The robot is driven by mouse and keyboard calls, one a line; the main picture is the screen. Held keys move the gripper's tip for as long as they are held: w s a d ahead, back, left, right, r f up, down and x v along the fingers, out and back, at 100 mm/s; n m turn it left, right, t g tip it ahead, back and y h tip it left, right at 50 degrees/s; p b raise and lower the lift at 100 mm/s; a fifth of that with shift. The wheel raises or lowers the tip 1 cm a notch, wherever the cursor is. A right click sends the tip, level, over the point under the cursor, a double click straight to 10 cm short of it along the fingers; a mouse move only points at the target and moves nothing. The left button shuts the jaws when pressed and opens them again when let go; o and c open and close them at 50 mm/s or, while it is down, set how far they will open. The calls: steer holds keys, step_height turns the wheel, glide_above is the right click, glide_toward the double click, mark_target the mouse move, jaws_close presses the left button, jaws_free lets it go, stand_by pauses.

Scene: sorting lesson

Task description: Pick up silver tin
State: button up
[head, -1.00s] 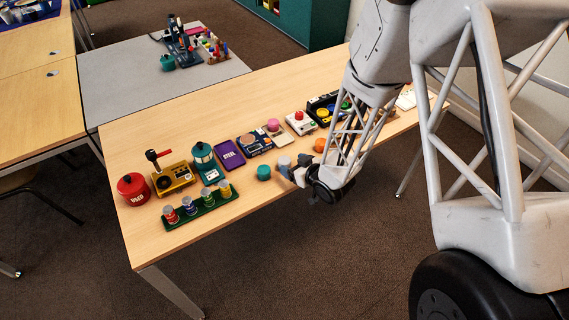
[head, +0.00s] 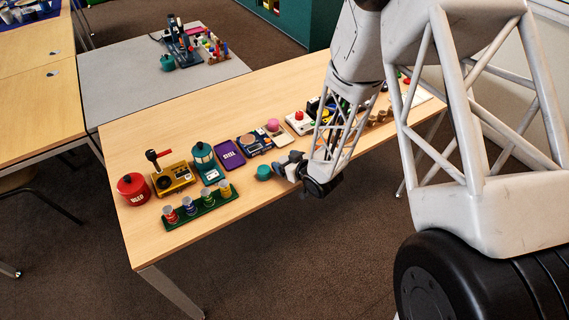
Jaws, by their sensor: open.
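The wooden table (head: 130,161) holds a green rack (head: 177,222) of coloured tins, a red pot (head: 133,190), a yellow device (head: 173,180), a teal lantern (head: 206,162) and a purple tray (head: 230,154). My arm hides part of the right side.

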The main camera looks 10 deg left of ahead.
steer(key=shift+w+a+f, duration=0.15)
steer(key=shift+w+a, duration=0.05)
steer(key=shift+a, duration=0.15)
steer(key=shift+c, duration=0.2)
steer(key=c, duration=0.9)
steer(key=shift+r, duration=1.2)
steer(key=shift+s+d+r, duration=0.25)
steer(key=shift+s+r, duration=0.15)
steer(key=shift+r, duration=0.25)
steer(key=s+d+r, duration=0.1)
steer(key=s+d, duration=0.6)
steer(key=s, duration=0.6)
steer(key=shift+s+r, duration=0.15)
